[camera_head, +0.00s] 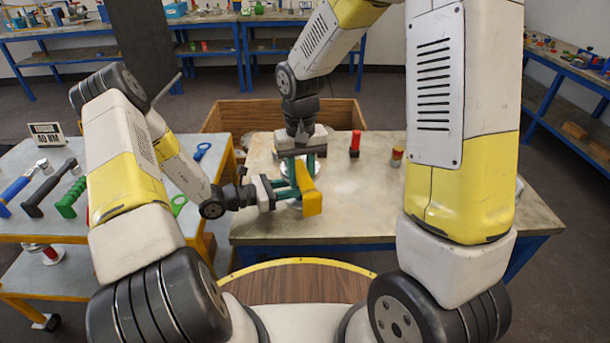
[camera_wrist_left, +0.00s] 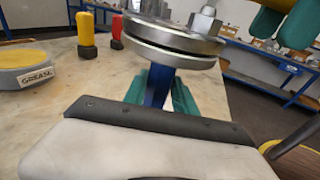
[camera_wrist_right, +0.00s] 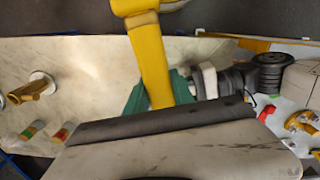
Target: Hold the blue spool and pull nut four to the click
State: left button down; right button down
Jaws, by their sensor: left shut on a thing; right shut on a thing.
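The blue spool (camera_wrist_left: 158,88) shows in the left wrist view as a short stem under a pair of grey metal flanges (camera_wrist_left: 172,42). My left gripper (camera_head: 282,189) is shut on the spool, with its green fingers on either side. Hex nuts (camera_wrist_left: 204,20) stand on the upper flange; which one is nut four I cannot tell. My right gripper (camera_head: 301,164) is shut on a yellow tool (camera_head: 308,190), which also shows in the right wrist view (camera_wrist_right: 150,62). Whether the tool sits on a nut is hidden. In the head view the arms hide most of the vessel.
A red-topped bottle (camera_head: 355,143) and a small striped container (camera_head: 397,156) stand on the bench (camera_head: 345,215) at right. A grease tin (camera_wrist_left: 26,65) also stands there. The left cart holds blue (camera_head: 17,188), black (camera_head: 45,190) and green (camera_head: 70,200) handled tools. A wooden crate (camera_head: 225,117) lies behind.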

jog(key=shift+r, duration=2.45)
pick_arm(q)
jog(key=c, duration=0.9)
grip_release()
jog(key=shift+a, duration=0.15)
